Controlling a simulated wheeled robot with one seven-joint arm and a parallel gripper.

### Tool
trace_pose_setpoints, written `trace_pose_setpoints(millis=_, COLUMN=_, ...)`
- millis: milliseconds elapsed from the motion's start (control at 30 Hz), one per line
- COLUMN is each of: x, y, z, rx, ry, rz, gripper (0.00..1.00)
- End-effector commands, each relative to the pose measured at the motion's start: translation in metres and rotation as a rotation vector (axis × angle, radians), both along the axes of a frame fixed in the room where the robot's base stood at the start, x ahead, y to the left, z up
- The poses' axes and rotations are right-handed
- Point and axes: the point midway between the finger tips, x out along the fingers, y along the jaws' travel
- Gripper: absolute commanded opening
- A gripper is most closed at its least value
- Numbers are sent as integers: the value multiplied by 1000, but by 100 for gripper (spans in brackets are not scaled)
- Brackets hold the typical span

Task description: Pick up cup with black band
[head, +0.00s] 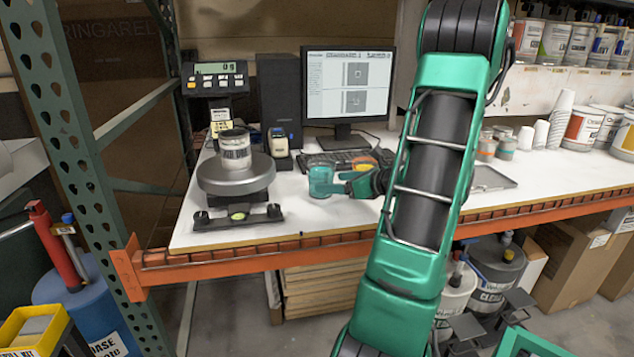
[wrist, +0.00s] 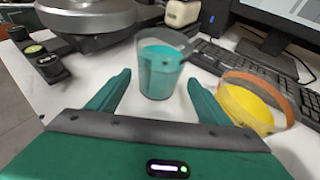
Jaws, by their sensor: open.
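A clear cup with teal contents (wrist: 160,72) stands upright on the white bench straight ahead of my gripper (wrist: 159,84). It also shows in the head view (head: 320,181). My gripper is open and empty, with its fingertips near the cup's two sides; contact is not clear. A grey-white cup with a darker band (head: 235,150) stands on the scale's round plate in the head view. I cannot make out a black band on the teal cup.
The scale (head: 236,175) stands at the left, with a dark level bar (head: 238,217) before it. A keyboard (wrist: 262,75) and monitor (head: 348,85) are behind the cups. A grey tray (head: 492,180) lies to the right. The bench front is mostly clear.

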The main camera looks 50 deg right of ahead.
Motion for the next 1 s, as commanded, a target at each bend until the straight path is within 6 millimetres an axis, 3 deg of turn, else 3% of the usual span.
trace_pose_setpoints(millis=300, x=38, y=1, z=-13, rx=0, ry=0, rz=2, gripper=73)
trace_pose_setpoints(millis=600, x=42, y=1, z=-14, rx=-1, ry=0, rz=0, gripper=73)
trace_pose_setpoints(millis=767, x=42, y=1, z=-14, rx=-1, ry=0, rz=1, gripper=34)
trace_pose_setpoints(millis=1000, x=42, y=1, z=-14, rx=-2, ry=-1, rz=2, gripper=31)
